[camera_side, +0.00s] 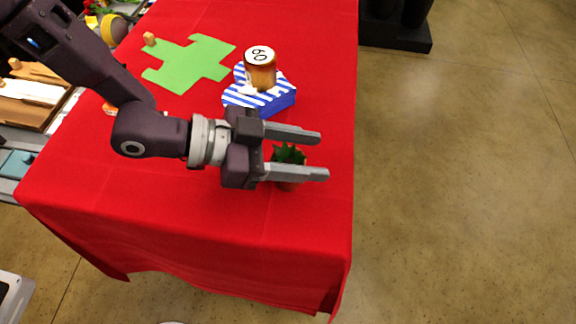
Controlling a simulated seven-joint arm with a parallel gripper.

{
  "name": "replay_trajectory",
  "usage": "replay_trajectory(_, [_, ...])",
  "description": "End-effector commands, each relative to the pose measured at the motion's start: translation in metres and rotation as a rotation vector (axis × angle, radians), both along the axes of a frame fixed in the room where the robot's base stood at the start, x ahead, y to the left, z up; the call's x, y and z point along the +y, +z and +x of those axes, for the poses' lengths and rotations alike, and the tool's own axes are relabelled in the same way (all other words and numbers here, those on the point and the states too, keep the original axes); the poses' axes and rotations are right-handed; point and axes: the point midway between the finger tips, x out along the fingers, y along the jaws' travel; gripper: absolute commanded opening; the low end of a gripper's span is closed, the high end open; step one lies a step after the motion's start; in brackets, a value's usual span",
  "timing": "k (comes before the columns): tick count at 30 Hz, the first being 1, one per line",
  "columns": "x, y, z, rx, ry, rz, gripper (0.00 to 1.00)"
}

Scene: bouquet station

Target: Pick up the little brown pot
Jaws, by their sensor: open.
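The little brown pot (288,186) with a dark green leafy plant (288,154) is on the red-covered table near its right edge. The pot is mostly hidden behind the lower finger of my gripper (322,155). My gripper is open, its two fingers pointing right. In this view the plant shows between the fingers and the pot shows just below the lower finger. I cannot tell whether either finger touches the pot, or how high the gripper is above the table.
A blue-and-white striped block (279,101) stands just beyond my gripper, with a brown jar (261,76) marked 60 on it. A flat green piece (188,65) lies farther back, a small wooden peg (149,39) beside it. The near tabletop (170,225) is clear.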

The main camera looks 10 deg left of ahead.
Motion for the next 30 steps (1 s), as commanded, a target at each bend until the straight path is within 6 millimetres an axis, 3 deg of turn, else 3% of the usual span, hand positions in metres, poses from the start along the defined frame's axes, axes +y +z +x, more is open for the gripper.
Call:
replay_trajectory(1, [0.000, 0.000, 0.000, 0.000, 0.000, 0.000, 0.47])
replay_trajectory(8, [0.001, 0.000, 0.000, 0.001, 0.000, 0.002, 0.02])
replay_trajectory(9, [0.001, 0.000, 0.000, 0.001, 0.000, 0.002, 0.00])
replay_trajectory(20, [0.001, 0.000, 0.000, 0.002, 0.001, 0.004, 0.00])
replay_trajectory(23, [0.001, 0.015, 0.001, -0.003, 0.001, 0.001, 0.00])
replay_trajectory(30, [0.001, 0.077, 0.001, -0.005, 0.003, -0.003, 0.00])
